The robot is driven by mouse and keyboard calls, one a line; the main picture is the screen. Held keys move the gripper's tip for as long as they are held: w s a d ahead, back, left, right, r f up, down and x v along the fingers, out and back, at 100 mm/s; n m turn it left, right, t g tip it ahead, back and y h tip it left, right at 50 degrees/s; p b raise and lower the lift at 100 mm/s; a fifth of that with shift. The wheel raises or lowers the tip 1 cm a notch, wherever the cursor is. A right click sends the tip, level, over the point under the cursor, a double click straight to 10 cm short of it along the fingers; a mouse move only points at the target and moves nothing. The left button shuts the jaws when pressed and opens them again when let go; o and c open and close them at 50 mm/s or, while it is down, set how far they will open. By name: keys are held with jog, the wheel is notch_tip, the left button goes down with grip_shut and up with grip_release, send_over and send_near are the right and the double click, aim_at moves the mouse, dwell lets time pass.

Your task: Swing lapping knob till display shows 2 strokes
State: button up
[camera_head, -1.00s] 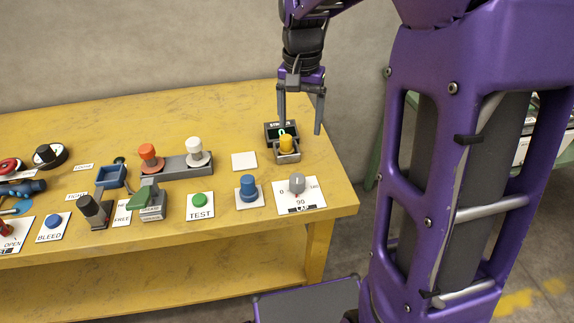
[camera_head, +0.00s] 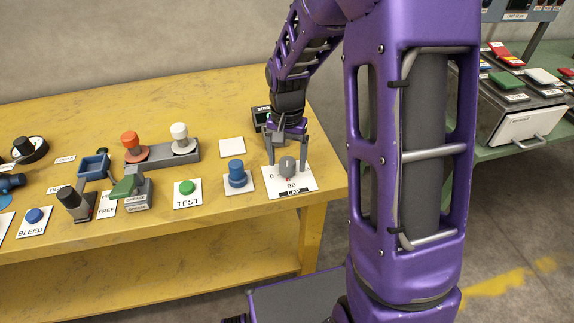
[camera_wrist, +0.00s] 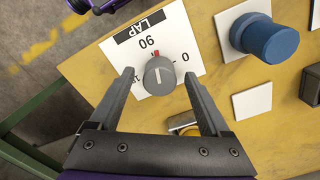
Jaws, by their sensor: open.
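The lapping knob (camera_head: 287,166) is a grey round knob with a red mark, on a white plate (camera_head: 290,187) labelled LAP with 0 and 90. In the wrist view the knob (camera_wrist: 160,75) sits between the tips of my open gripper (camera_wrist: 158,78), its red mark pointing toward the 90. My gripper (camera_head: 287,157) is above the plate in the head view, with a finger at either side of the knob; I cannot tell if they touch it. The display (camera_head: 261,117) is a dark box behind my gripper, mostly hidden, and its reading cannot be seen.
A blue knob (camera_head: 237,173) on a white plate stands just left of the LAP plate. A green TEST button (camera_head: 187,187) and a blank white square (camera_head: 232,147) are near it. The yellow table (camera_head: 325,165) ends just right of the LAP plate.

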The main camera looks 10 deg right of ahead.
jog(key=shift+f, duration=0.7)
grip_shut()
